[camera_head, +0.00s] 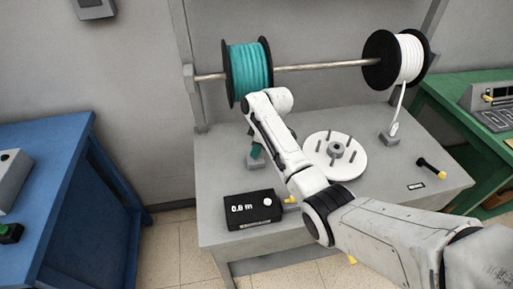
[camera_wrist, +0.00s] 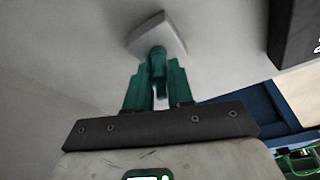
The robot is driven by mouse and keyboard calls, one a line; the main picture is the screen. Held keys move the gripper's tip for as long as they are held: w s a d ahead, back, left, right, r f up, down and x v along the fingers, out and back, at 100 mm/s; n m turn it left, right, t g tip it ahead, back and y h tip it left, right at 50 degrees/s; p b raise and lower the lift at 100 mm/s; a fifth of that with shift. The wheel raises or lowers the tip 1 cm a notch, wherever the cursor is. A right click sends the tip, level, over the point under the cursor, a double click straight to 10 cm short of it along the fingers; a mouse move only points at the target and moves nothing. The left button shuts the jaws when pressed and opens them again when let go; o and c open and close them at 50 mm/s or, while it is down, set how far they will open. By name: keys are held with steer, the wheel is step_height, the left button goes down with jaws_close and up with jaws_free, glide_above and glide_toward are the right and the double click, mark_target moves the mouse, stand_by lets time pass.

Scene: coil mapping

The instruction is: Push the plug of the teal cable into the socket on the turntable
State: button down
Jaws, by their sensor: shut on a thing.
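A teal cable is wound on the left spool (camera_head: 250,68) on the rod. Its plug (camera_wrist: 157,62) is a teal piece between my gripper's green fingers in the wrist view, at a pale grey holder block (camera_wrist: 160,30). My gripper (camera_wrist: 157,82) is shut on the plug. In the head view the grey holder (camera_head: 255,162) shows at the table's left, with my arm above it hiding most of the gripper. The turntable (camera_head: 351,167) is a white disc with several upright pegs and a grey hub, right of my gripper. I cannot clearly make out its socket.
A white cable runs from the right spool (camera_head: 411,58) to a grey holder (camera_head: 390,138). A black box reading 0.6 m (camera_head: 252,210) stands at the table's front left. A black and yellow tool (camera_head: 432,168) lies at the right. The metal rod (camera_head: 320,66) spans the back.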

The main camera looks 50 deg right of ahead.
steer(key=c, duration=1.5)
jaws_free()
jaws_close()
steer(key=shift+r, duration=0.15)
steer(key=shift+r+p, duration=0.3)
steer(key=shift+p, duration=0.15)
steer(key=shift+r+p, duration=0.8)
steer(key=shift+r, duration=0.1)
step_height(320, 180, up, 4)
steer(key=p, duration=0.3)
steer(key=shift+f, duration=0.2)
steer(key=shift+s+f, duration=0.15)
